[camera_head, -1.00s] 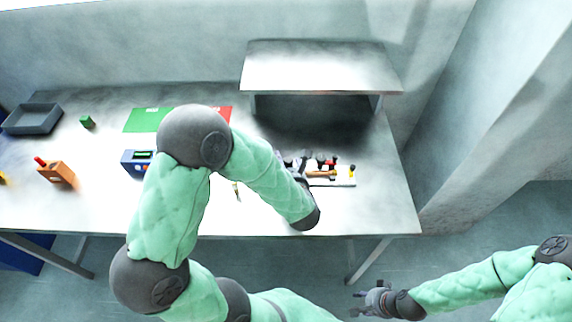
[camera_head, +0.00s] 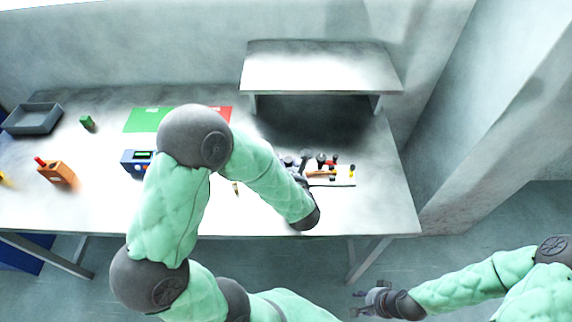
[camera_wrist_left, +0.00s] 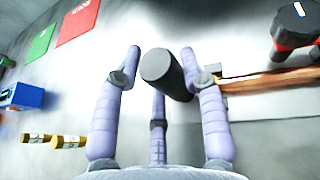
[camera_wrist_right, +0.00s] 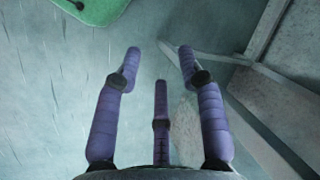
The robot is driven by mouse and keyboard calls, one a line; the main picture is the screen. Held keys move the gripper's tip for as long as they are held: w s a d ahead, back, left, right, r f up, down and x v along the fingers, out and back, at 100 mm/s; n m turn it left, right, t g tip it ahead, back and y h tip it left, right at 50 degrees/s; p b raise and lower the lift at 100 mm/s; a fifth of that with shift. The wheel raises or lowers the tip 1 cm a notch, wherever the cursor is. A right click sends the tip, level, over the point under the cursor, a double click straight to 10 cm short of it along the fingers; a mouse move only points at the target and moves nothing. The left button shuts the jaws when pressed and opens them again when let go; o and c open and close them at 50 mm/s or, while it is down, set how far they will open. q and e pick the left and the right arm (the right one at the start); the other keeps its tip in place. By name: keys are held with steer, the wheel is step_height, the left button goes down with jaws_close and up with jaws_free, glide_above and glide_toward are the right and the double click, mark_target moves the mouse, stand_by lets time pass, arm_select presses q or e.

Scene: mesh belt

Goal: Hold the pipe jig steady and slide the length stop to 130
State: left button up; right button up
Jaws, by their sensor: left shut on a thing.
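The pipe jig is a pale plate (camera_head: 345,184) near the table's right end, with an orange-brown pipe (camera_head: 318,174), dark knobs and a red part (camera_head: 332,163). My left gripper (camera_head: 292,165) is at its left end, partly hidden by my arm. In the left wrist view, my left fingers are around an upright dark cylinder (camera_wrist_left: 162,70) and shut on it. The pipe (camera_wrist_left: 265,80) and a red-and-black knob (camera_wrist_left: 296,24) are right of it. The scale marks and the stop's reading are too small to tell. My right gripper (camera_head: 362,302) is open and empty, off the table's front.
A raised shelf (camera_head: 320,68) stands behind the jig. A blue box (camera_head: 138,162), green and red mats (camera_head: 150,119), an orange block (camera_head: 56,172), a green cube (camera_head: 87,121) and a grey tray (camera_head: 33,119) are to the left. Brass pieces (camera_wrist_left: 67,141) lie near my left gripper.

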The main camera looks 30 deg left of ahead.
steer(key=shift+w, duration=0.1)
stand_by(0.5)
steer(key=w+d+r+n+t+h, duration=0.15)
steer(key=w+d+r+n, duration=0.25)
steer(key=w+d+r, duration=1.1)
steer(key=w+a+r+n, duration=0.1)
steer(key=w+a+r, duration=0.2)
steer(key=w+r, duration=0.55)
step_height(320, 180, up, 15)
steer(key=g+h, duration=0.2)
steer(key=h, duration=0.1)
glide_above(353, 165)
steer(key=shift+y, duration=0.25)
step_height(353, 165, down, 12)
steer(key=shift+d, duration=0.1)
